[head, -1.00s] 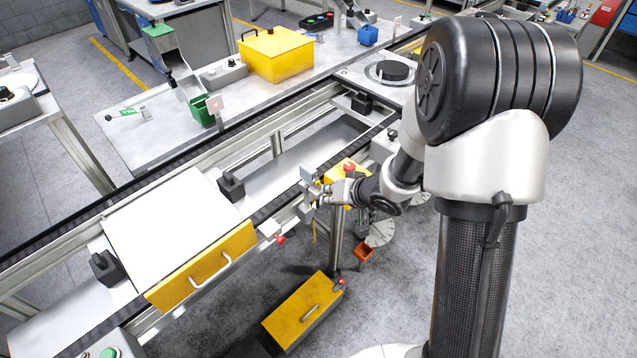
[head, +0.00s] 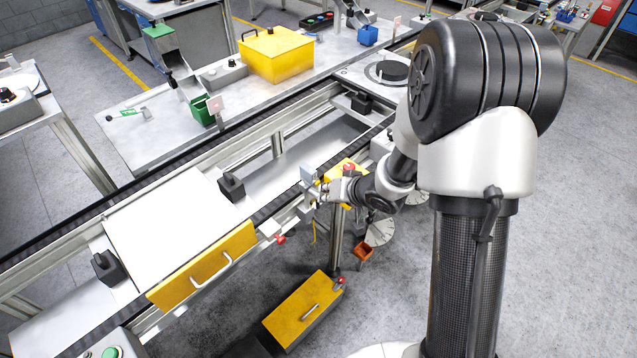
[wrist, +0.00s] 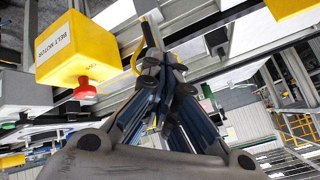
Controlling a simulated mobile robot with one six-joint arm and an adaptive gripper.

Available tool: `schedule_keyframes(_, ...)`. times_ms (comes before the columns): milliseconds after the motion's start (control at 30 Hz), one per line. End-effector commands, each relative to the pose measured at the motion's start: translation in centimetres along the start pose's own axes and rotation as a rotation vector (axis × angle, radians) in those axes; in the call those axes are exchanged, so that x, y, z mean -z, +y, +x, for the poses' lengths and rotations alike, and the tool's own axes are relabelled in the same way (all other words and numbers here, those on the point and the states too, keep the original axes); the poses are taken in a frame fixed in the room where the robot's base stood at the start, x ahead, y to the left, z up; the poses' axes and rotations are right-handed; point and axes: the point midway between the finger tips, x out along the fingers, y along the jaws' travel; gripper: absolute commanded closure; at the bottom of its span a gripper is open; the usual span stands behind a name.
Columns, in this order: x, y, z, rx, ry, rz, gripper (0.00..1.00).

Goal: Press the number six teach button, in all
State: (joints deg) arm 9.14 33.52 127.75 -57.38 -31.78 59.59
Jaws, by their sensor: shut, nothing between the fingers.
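My gripper (wrist: 163,68) is shut and empty in the wrist view. Its fingertips are close to a dark rod-like part (wrist: 150,34) in front of a metal rail; I cannot tell whether they touch. In the head view my gripper (head: 320,191) is at the front rail of the conveyor, beside a small grey bracket (head: 307,175). I cannot make out a teach button or a number six in either view. The area right at the fingertips is small and partly hidden by the fingers.
A yellow box labelled BELT MOTOR (wrist: 78,48) with a red button (wrist: 87,88) is left of the fingers. Another yellow box (head: 303,308) is low down. The floor at right is clear.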

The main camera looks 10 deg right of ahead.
Motion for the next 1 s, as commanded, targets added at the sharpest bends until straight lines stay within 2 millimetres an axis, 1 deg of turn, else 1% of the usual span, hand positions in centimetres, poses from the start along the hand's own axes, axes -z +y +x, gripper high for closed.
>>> schedule_keyframes(1000, 0.57, -0.54, 0.68, 0.001, 0.001, -0.001, 1.00)
